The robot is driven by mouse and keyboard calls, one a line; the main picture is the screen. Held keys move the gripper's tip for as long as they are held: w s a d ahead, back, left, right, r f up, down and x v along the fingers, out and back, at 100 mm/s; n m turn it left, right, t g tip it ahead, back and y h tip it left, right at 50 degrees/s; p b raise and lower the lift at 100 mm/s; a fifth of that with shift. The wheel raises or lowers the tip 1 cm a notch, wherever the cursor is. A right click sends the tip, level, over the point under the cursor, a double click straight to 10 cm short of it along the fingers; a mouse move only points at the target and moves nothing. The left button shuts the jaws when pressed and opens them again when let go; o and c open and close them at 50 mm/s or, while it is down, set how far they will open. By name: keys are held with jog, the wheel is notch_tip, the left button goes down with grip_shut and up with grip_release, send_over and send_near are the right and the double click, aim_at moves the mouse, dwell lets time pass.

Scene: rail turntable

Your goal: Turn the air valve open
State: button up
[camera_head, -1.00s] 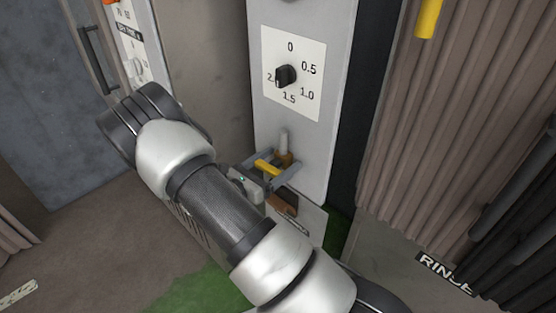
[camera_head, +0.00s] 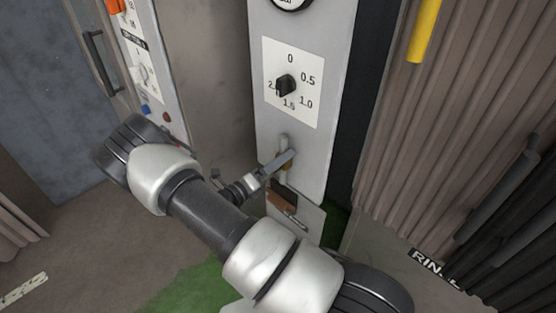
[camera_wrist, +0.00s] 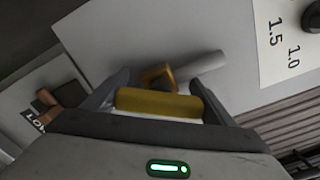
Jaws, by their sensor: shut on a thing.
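The air valve has a yellow handle (camera_wrist: 158,103), a brass body (camera_wrist: 153,76) and a grey pipe stub (camera_wrist: 203,64) on the light grey panel. In the wrist view the handle lies between the two fingers of my gripper (camera_wrist: 160,92), which are shut on it. In the head view my gripper (camera_head: 287,158) is seen nearly side-on at the lower part of the panel. It hides the handle there. The pipe stub (camera_head: 284,142) shows just above the fingers.
A dial plate (camera_head: 291,83) with a black knob sits above the valve. A brown block (camera_head: 282,195) is below my gripper. A control panel (camera_head: 146,70) stands at the left.

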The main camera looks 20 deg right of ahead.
jog(key=n+p, duration=0.1)
jog(key=n, duration=0.5)
jog(key=shift+p, duration=0.35)
jog(key=shift+f+n, duration=0.1)
jog(key=shift+n, duration=0.2)
jog(key=o, duration=1)
jog(key=shift+o, duration=0.2)
jog(key=shift+a, duration=0.1)
jog(key=v, duration=1.7)
jog(key=shift+s+a, duration=0.1)
jog(key=shift+s, duration=0.05)
